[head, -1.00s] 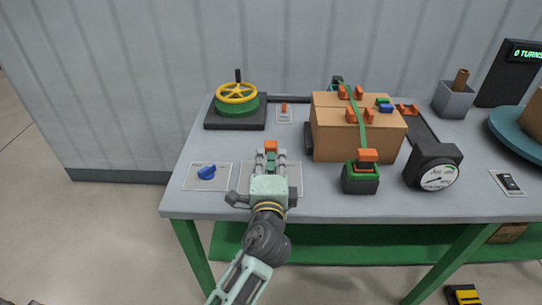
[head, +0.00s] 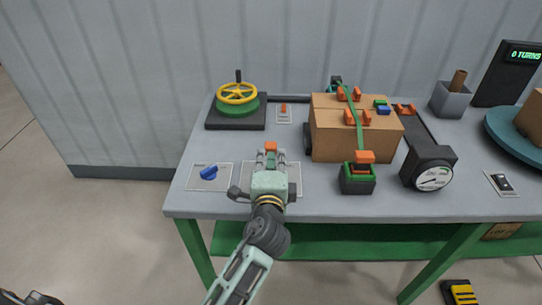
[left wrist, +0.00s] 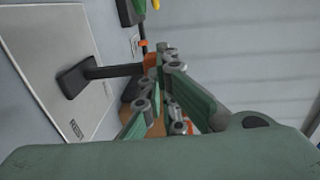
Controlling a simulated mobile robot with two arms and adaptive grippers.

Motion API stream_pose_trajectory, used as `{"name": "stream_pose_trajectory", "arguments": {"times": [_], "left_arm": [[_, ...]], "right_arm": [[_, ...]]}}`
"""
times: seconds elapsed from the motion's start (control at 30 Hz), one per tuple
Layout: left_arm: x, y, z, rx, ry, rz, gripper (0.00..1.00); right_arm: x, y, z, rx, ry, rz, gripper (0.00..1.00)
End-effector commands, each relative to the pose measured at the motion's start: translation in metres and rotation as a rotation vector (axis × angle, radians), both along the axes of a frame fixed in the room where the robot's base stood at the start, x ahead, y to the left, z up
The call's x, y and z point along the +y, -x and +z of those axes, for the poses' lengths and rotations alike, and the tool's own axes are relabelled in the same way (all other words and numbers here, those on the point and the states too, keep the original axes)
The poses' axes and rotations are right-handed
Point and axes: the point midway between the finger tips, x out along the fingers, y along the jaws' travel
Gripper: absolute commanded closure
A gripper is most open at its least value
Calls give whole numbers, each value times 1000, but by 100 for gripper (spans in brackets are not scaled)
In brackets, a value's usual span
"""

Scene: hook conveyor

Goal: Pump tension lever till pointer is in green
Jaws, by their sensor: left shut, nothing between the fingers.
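A lever with an orange tip (head: 271,146) stands on a pale plate (head: 293,180) at the table's front left. In the left wrist view its black arm (left wrist: 115,71) rises from a black foot, and the orange tip (left wrist: 149,60) is partly hidden behind my fingers. My left gripper (head: 270,160) is shut and empty, just in front of the orange tip; I cannot tell whether they touch. A round gauge (head: 433,178) stands right of the box; its pointer is at the lower left, and any green zone is too small to make out.
A green strap (head: 359,130) runs over a cardboard box (head: 335,145) to a green and orange buckle block (head: 357,180). A blue knob (head: 208,172) is on the left, a yellow handwheel (head: 237,93) behind. A turntable (head: 513,139) is far right.

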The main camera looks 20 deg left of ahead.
Motion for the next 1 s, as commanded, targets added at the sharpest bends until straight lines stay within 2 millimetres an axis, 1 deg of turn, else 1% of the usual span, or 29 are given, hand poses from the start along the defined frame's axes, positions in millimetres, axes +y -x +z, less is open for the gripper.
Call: {"name": "stream_pose_trajectory", "arguments": {"times": [0.03, 0.17, 0.3, 0.43, 0.63, 0.8, 1.0], "left_arm": [[1, -1, 5, 10, 3, 1, 100], [2, -5, 10, 40, 12, 1, 100], [3, -12, 13, 91, 26, 0, 100], [5, -19, 13, 150, 44, 0, 100], [9, -31, 9, 151, 43, 1, 100], [13, -43, 7, 149, 43, 0, 100], [15, -53, 6, 148, 44, 0, 100]], "right_arm": [[0, 0, 9, 0, 0, 0, 60], [0, 0, 27, 0, 0, 0, 60], [0, 0, 50, 0, 0, 0, 60], [0, 0, 66, 0, 0, 0, 60], [0, 0, 75, 0, 0, 0, 60], [0, 0, 75, 0, 0, 0, 60], [0, 0, 75, 0, 0, 0, 60]]}}
